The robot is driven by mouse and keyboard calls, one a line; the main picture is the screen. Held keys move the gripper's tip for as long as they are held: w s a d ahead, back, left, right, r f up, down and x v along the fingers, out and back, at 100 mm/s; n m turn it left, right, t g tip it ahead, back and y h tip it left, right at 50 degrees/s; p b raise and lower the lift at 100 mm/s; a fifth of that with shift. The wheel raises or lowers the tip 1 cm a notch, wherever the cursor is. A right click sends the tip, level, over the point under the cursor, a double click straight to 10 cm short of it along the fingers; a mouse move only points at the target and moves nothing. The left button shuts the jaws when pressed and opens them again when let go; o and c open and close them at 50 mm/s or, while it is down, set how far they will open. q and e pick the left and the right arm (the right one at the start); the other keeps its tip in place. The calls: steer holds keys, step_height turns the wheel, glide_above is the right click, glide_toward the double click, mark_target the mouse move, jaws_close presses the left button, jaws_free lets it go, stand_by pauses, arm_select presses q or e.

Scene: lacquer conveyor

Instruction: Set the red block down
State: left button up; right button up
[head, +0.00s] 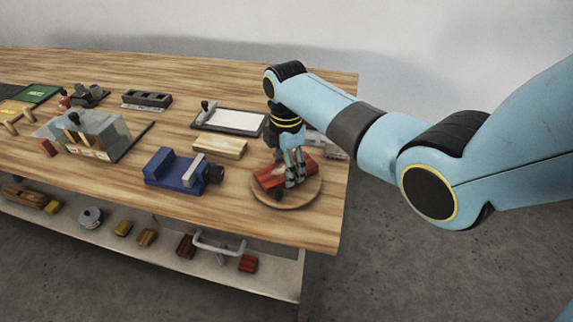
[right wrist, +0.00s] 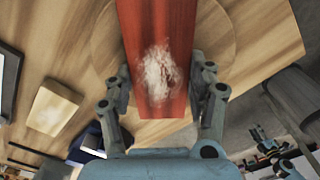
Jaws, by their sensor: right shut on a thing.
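The red block (head: 269,178) is at the right end of the workbench, on or just above a round wooden disc (head: 302,200); I cannot tell whether it touches. My right gripper (head: 291,180) reaches down from above and is shut on the red block. In the right wrist view the block (right wrist: 172,30) lies between the two fingers (right wrist: 162,82), with a pale worn patch on its face and the disc (right wrist: 222,40) behind it. The fingers hide part of the block in the head view. My left gripper is not in view.
A blue vise (head: 176,171) and a pale wooden block (head: 221,147) stand left of the disc. A framed white board (head: 232,121) lies behind. A clear-sided box (head: 92,135) is farther left. The bench's right edge is close to the disc. A lower shelf (head: 215,267) holds several small things.

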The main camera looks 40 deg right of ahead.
steer(key=shift+f, duration=0.15)
steer(key=o, duration=1.4)
